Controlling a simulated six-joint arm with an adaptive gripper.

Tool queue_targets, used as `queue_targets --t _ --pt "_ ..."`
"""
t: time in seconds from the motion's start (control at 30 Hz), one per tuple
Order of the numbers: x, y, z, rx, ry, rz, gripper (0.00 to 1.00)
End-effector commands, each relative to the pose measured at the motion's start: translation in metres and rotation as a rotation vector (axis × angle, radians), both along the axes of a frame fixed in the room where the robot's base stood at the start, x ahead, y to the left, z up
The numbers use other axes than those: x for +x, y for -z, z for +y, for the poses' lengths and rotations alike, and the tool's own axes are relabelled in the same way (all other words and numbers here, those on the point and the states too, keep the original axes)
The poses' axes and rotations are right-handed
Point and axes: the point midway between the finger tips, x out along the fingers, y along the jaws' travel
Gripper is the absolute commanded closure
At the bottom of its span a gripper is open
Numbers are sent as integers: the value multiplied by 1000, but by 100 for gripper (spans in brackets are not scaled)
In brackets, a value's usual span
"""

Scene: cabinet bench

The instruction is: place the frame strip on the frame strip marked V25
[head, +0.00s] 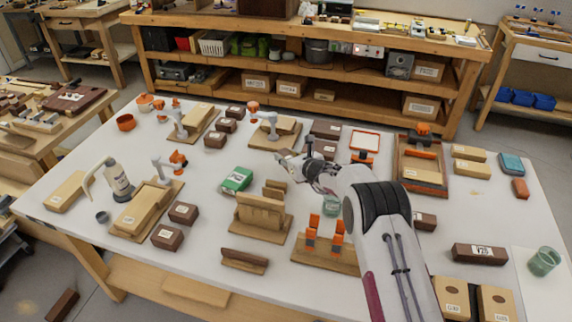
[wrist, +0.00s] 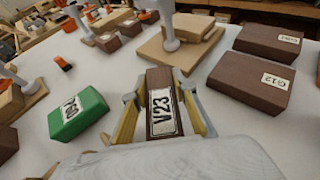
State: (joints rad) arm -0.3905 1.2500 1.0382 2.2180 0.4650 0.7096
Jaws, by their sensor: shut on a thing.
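My gripper (wrist: 160,92) is shut on a dark brown frame strip (wrist: 160,76) with a white label reading V23. The strip lies between the two pads and points away from the wrist. In the head view my gripper (head: 312,168) is over the middle of the table, and the held strip is hard to make out. Another dark brown strip (head: 480,254) lies flat at the right of the table, with a white label that seems to read V25. My gripper is well to the left of it and farther back.
A green box (wrist: 78,114) lies left of my gripper, also in the head view (head: 236,180). Dark brown blocks (wrist: 252,81) lie to the right. Wooden holders (head: 262,212), a clamp stand (head: 325,250) and a green glass (head: 543,261) stand around.

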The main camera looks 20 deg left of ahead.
Motion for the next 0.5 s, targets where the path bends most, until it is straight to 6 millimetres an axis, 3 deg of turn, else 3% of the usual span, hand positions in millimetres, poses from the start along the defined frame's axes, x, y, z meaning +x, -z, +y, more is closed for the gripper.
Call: queue_targets --t 0.5 --pt "0 36 0 0 -1 0 96"
